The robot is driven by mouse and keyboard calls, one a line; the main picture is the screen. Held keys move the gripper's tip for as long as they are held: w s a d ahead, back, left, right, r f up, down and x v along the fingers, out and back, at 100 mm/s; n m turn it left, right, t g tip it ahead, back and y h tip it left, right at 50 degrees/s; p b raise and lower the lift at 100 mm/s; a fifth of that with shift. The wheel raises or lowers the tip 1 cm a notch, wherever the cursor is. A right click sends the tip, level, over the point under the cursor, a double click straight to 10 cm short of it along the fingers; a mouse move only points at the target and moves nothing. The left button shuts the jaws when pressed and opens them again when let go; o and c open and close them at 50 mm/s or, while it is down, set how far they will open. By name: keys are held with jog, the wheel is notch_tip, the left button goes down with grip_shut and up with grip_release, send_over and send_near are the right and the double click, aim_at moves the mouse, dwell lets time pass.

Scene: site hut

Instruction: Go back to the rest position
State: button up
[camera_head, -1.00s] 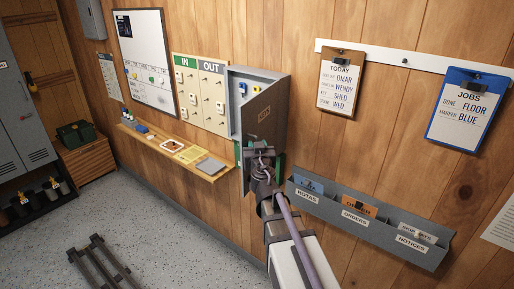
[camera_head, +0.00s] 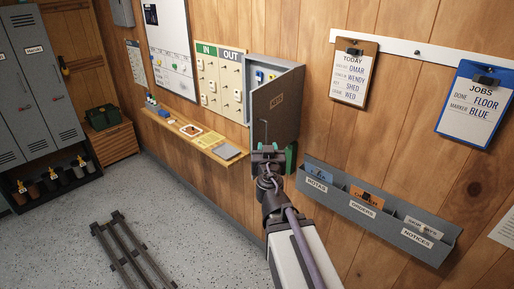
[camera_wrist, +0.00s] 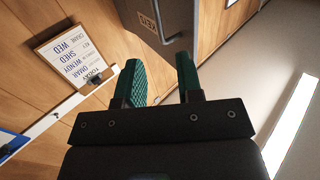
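My gripper (camera_head: 270,150) is just below the grey key cabinet's door (camera_head: 277,105) in the head view. In the wrist view its two green fingers (camera_wrist: 161,78) stand apart with nothing between them. The door, labelled KEYS, stands ajar; some of the cabinet's inside (camera_head: 262,74) shows with small coloured tags. In the wrist view the door (camera_wrist: 150,22) and its bar handle (camera_wrist: 173,39) are beyond the fingertips, and the handle looks clear of them.
A narrow wooden shelf (camera_head: 205,143) with small items runs along the wall to the left. A grey rack (camera_head: 385,217) with paper slots is on the right, close to my arm. Clipboards (camera_head: 353,73) hang above it. A dark rail frame (camera_head: 130,250) lies on the floor.

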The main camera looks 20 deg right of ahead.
jog(key=shift+w+d, duration=0.1)
jog(key=shift+w, duration=0.05)
jog(key=s+d+f+g+h, duration=0.3)
jog(key=d+g+h, duration=0.1)
jog(key=s+a+f+g+y+b, duration=0.1)
jog(key=s+f+g+y+b, duration=0.2)
jog(key=f, duration=0.4)
jog(key=s+a+f+g+b, duration=0.1)
jog(key=s+f+g, duration=0.2)
jog(key=f+g, duration=0.25)
jog(key=s+a+f+n+g+y+b, duration=0.2)
jog(key=s+a+f+y+b, duration=0.1)
jog(key=a+f, duration=0.4)
jog(key=s+a+f+n+g+y+b, duration=0.2)
jog(key=a+f+y+b, duration=0.3)
jog(key=a, duration=0.5)
notch_tip(320, 180, down, 2)
jog(key=shift+s+a+n, duration=0.35)
jog(key=shift+s+n, duration=0.05)
